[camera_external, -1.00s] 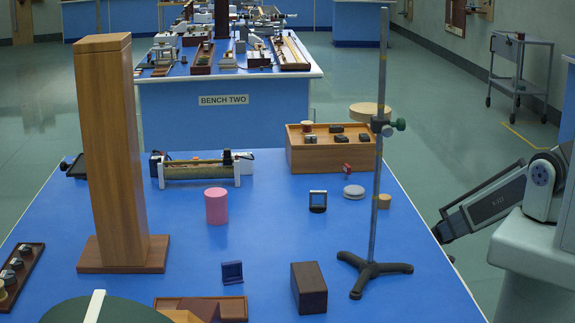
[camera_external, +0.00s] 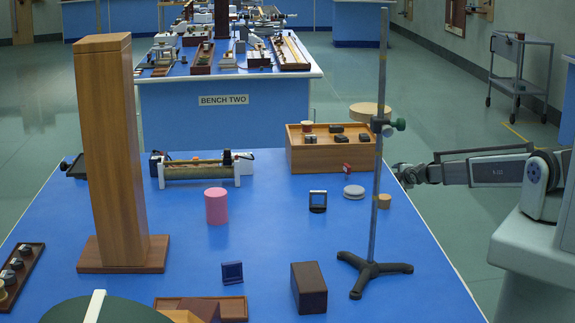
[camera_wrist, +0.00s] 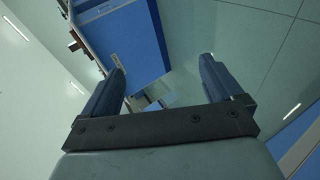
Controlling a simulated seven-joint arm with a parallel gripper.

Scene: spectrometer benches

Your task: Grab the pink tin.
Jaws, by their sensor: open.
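The pink tin (camera_external: 216,206) is a small upright cylinder standing on the blue bench top (camera_external: 260,240), left of its middle. My gripper (camera_external: 402,176) is at the right edge of the bench, well to the right of the tin and beyond the stand's rod. In the wrist view my gripper's fingers (camera_wrist: 162,84) are spread apart with nothing between them. The tin does not show in the wrist view, which looks out over the floor and another blue bench.
A metal stand (camera_external: 378,150) rises between my gripper and the tin. A tall wooden column (camera_external: 115,150) stands left of the tin. A wooden box (camera_external: 305,158), small framed block (camera_external: 318,202), white disc (camera_external: 353,191) and dark box (camera_external: 308,288) are nearby. Blue surface around the tin is clear.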

